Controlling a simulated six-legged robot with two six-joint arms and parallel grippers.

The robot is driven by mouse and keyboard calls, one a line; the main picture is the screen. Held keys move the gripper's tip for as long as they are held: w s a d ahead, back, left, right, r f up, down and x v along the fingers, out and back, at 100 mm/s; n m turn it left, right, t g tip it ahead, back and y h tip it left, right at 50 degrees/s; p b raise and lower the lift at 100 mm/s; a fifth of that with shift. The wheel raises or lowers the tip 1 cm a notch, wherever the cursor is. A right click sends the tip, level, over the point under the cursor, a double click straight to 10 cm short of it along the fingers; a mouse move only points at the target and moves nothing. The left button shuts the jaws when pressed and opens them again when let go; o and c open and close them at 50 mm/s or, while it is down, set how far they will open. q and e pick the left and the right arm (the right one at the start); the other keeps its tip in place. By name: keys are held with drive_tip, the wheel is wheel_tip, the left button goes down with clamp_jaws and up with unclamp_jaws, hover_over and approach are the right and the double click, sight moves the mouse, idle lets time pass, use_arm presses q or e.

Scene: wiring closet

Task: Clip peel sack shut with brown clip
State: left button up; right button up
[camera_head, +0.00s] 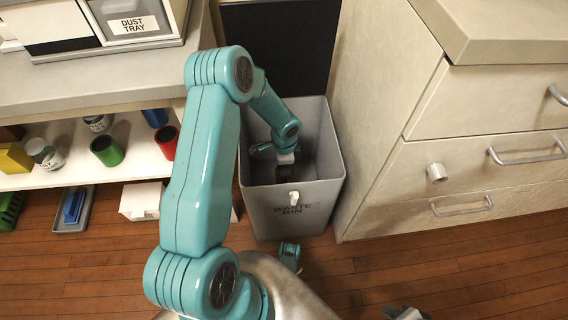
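My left arm reaches over into a grey waste bin (260,205), and its gripper (286,160) is inside the bin's opening, below the rim. The fingers are small and partly hidden, so I cannot tell whether they are open or shut. A small dark brown-red thing (285,174) shows right below the gripper; I cannot tell if it is the brown clip or if it is held. I cannot make out a peel sack.
A cream drawer cabinet (385,175) stands close on the bin's right. At left, a low shelf (75,178) holds several coloured cups, including a green one (106,150) and a red one (166,142). A dust tray (138,22) is above.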

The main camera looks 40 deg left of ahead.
use_arm(q)
drive_tip(key=shift+s+f, duration=0.1)
drive_tip(key=shift+f, duration=0.25)
use_arm(e)
drive_tip(key=shift+f, duration=0.1)
use_arm(q)
drive_tip(key=o, duration=1.1)
drive_tip(key=shift+f, duration=0.15)
drive_tip(key=shift+d, duration=0.15)
drive_tip(key=shift+s, duration=0.1)
wheel_tip(320, 180, up, 17)
drive_tip(key=p, duration=0.7)
drive_tip(key=shift+w+a+r, duration=0.2)
drive_tip(key=shift+a, duration=0.05)
use_arm(e)
wheel_tip(320, 180, up, 6)
drive_tip(key=s+a, duration=0.1)
drive_tip(key=shift+s+a+r+g, duration=0.2)
drive_tip(key=shift+s+g, duration=0.2)
